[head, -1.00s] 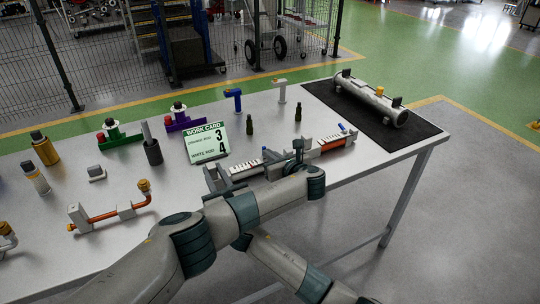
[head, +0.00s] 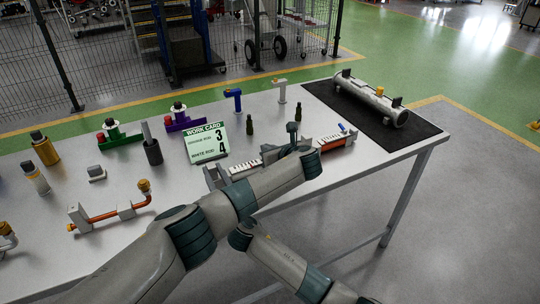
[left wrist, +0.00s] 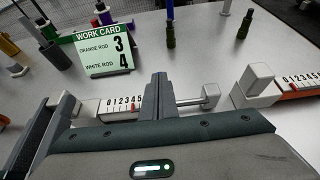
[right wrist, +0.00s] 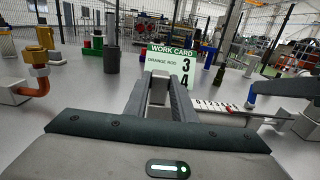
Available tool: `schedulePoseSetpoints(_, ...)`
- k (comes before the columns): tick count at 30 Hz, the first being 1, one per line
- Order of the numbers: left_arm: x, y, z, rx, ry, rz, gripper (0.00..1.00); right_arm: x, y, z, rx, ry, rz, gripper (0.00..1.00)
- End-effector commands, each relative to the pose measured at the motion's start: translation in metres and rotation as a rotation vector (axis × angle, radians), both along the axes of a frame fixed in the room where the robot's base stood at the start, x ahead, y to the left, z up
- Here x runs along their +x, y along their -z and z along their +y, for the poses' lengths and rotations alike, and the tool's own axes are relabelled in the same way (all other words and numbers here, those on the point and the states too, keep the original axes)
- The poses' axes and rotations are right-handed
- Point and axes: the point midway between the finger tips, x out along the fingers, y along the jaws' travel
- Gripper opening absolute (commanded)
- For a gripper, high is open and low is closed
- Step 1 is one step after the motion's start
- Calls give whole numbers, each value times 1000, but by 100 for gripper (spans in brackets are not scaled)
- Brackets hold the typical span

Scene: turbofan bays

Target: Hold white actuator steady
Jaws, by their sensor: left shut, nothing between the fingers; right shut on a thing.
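The white actuator (head: 245,169) lies on the table in front of the work card (head: 207,144). Its numbered scale (left wrist: 122,105) and thin rod with a pale end block (left wrist: 211,95) show in the left wrist view. My right gripper (head: 213,178) is shut on the actuator's left end; its fingers close on a pale block (right wrist: 159,88) in the right wrist view. My left gripper (head: 293,131) is shut and empty, over the actuator's rod side. Its fingers (left wrist: 159,88) hide part of the scale and rod. The card reads orange rod 3, white rod 4.
The orange actuator (head: 335,140) lies to the right of the white one. Two dark small fittings (head: 250,123) stand behind. A grey cylinder (head: 384,106) rests on a black mat (head: 420,130) at the right. A copper pipe (head: 115,212) lies at the left.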

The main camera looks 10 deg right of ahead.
Motion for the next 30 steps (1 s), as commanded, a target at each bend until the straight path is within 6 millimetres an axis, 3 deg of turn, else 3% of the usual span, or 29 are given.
schedulePoseSetpoints(6,12,-5,4,-44,-2,121,0,0,1,-1,-1,1,2,0)
schedulePoseSetpoints(30,48,-2,15,-40,0,122,0,0,1,-1,-1,1,2,0)
